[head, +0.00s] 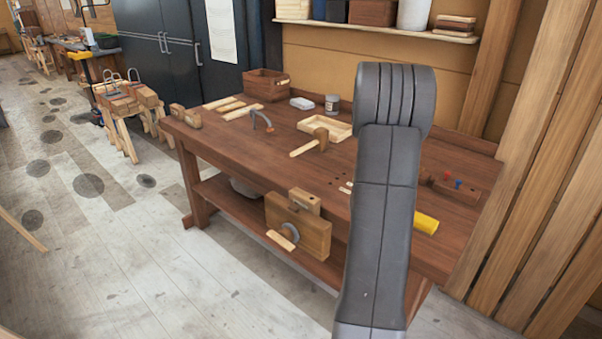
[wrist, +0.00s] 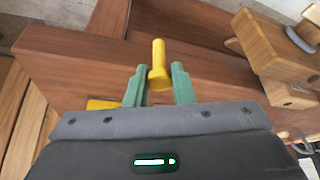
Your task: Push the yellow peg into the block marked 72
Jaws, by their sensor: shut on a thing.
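The yellow peg (wrist: 158,52) is between the green fingers of my gripper (wrist: 160,73) in the wrist view. The fingers are shut on it, and its narrower part points away from the wrist. The head view hides my gripper and the peg behind my arm. A yellow block (head: 425,223) lies on the right front of the workbench (head: 455,240). Part of a yellow thing (wrist: 103,104) shows left of my fingers in the wrist view. A dark block (head: 462,193) with a red and a blue peg stands farther back. I can read no number 72.
A wooden vise (head: 298,222) hangs on the bench front; it is at the right in the wrist view (wrist: 275,50). A mallet (head: 320,139), shallow tray (head: 325,123) and clamp (head: 263,120) lie on the bench. A plank wall (head: 540,160) borders the right.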

